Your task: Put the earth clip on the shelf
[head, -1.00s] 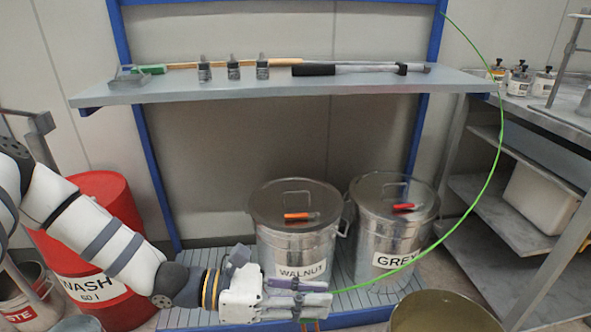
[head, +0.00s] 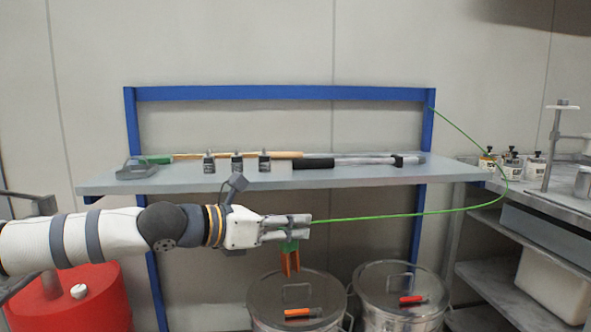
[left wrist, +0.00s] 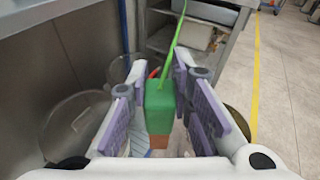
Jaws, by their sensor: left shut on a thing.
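The earth clip has a green body and orange jaws (head: 290,262) and hangs from my left gripper (head: 298,229), jaws downward. A green cable (head: 400,213) runs from it to the right end of the blue frame. In the left wrist view its green body (left wrist: 160,106) sits between the purple-padded fingers, which are shut on it. The grey shelf (head: 350,178) crosses the middle of the head view. My left gripper shows just below the shelf's front edge, apart from it. My right gripper is not in view.
The front strip of the shelf is bare. Two lidded metal drums (head: 400,285) stand below. A side bench (head: 540,206) with jars is at the right.

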